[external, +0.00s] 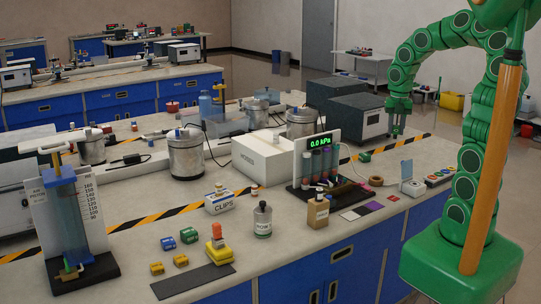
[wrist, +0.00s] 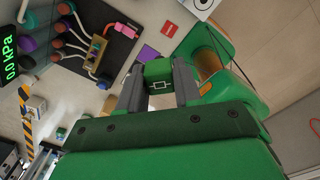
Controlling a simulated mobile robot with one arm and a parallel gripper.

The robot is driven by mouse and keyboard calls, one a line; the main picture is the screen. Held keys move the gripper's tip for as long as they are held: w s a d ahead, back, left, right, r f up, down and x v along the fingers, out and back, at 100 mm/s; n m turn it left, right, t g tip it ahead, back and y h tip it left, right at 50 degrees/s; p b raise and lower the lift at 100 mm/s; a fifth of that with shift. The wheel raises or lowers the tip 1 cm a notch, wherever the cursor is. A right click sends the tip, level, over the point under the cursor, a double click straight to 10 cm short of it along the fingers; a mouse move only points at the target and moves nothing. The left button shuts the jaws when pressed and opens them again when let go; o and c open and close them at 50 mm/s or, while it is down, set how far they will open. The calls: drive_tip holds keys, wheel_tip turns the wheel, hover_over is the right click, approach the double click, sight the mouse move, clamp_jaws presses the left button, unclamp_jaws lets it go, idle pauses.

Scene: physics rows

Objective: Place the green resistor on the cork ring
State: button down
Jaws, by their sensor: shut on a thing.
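My gripper (wrist: 158,88) is shut on the green resistor (wrist: 158,72), a small green block with a white rectangle mark, held between the two grey fingers in the wrist view. In the external view my gripper (external: 398,128) hangs fingers down above the right part of the bench; the resistor is too small to make out there. The cork ring (external: 376,181), a tan ring, lies on the bench below and left of my gripper, apart from it. I cannot make out the ring in the wrist view, where my gripper covers much of the bench.
The black pressure rig (external: 327,196) with its 0.0 kPa display stands left of the ring. A white box with a raised blue lid (external: 412,186) stands right of it. A small green block (external: 365,156) lies behind it. Flat coloured squares (external: 371,207) lie in front.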

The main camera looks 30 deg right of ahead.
drive_tip(key=s+f, duration=0.4)
drive_tip(key=f, duration=0.5)
drive_tip(key=shift+w+d+f, duration=0.6)
drive_tip(key=shift+w+f, duration=1)
drive_tip(key=shift+w, duration=0.65)
drive_tip(key=shift+w+d+f, duration=0.55)
drive_tip(key=shift+w+f, duration=1.1)
drive_tip(key=shift+w, duration=0.65)
drive_tip(key=shift+w+d+f, duration=0.6)
drive_tip(key=shift+w+f, duration=1)
drive_tip(key=shift+w, duration=0.65)
drive_tip(key=shift+w+f, duration=0.1)
drive_tip(key=shift+f, duration=1.5)
drive_tip(key=shift+f, duration=0.65)
